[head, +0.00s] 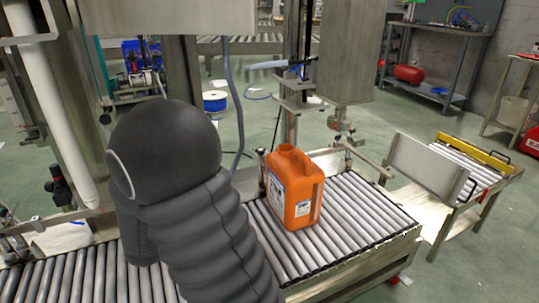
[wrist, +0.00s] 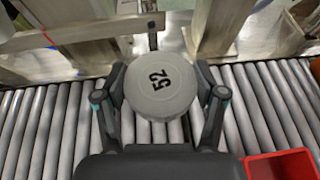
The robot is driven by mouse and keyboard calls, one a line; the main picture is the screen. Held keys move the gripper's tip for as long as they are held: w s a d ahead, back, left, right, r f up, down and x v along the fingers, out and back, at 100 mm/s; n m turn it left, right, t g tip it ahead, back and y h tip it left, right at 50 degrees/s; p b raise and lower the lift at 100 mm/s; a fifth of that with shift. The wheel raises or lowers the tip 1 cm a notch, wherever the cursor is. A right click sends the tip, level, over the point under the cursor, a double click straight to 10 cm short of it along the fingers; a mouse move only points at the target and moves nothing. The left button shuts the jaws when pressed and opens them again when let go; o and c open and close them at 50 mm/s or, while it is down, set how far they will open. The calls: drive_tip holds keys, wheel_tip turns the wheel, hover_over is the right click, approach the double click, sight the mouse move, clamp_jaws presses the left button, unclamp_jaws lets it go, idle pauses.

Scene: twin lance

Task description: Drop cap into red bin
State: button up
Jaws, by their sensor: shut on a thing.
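In the wrist view, a round light-grey cap (wrist: 160,88) marked with black digits sits between the two fingers of my gripper (wrist: 160,100). The gripper is shut on it, above the roller conveyor. The red bin (wrist: 284,166) shows in part at the lower right corner of the wrist view, to the right of the gripper. In the head view, my dark arm covers the left middle, and the gripper, the cap and the bin are hidden from sight.
An orange jerrycan (head: 294,187) stands on the roller conveyor (head: 365,222) to the right of my arm. Metal machine frames (wrist: 220,27) stand behind the rollers. A side roller table (head: 452,165) with a yellow bar is at the right. Rollers right of the jerrycan are clear.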

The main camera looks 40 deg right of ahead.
drive_tip(key=w+d+r+m+g+h+b, duration=0.1)
drive_tip(key=w+d+r+m+g+h, duration=0.2)
drive_tip(key=d+r, duration=0.3)
drive_tip(key=w+d+r+m+g+h+b, duration=0.2)
drive_tip(key=w+d+r+m+h, duration=0.15)
drive_tip(key=d, duration=0.55)
drive_tip(key=s+d+r+m+g+b, duration=0.2)
drive_tip(key=s+d+m+g, duration=0.4)
drive_tip(key=d+m+g, duration=0.6)
drive_tip(key=d+g+b, duration=0.1)
drive_tip(key=d, duration=0.1)
drive_tip(key=shift+s+d+g, duration=0.3)
drive_tip(key=shift+s+d, duration=0.05)
drive_tip(key=shift+d, duration=0.05)
drive_tip(key=shift+d+b, duration=0.1)
drive_tip(key=shift+b, duration=0.2)
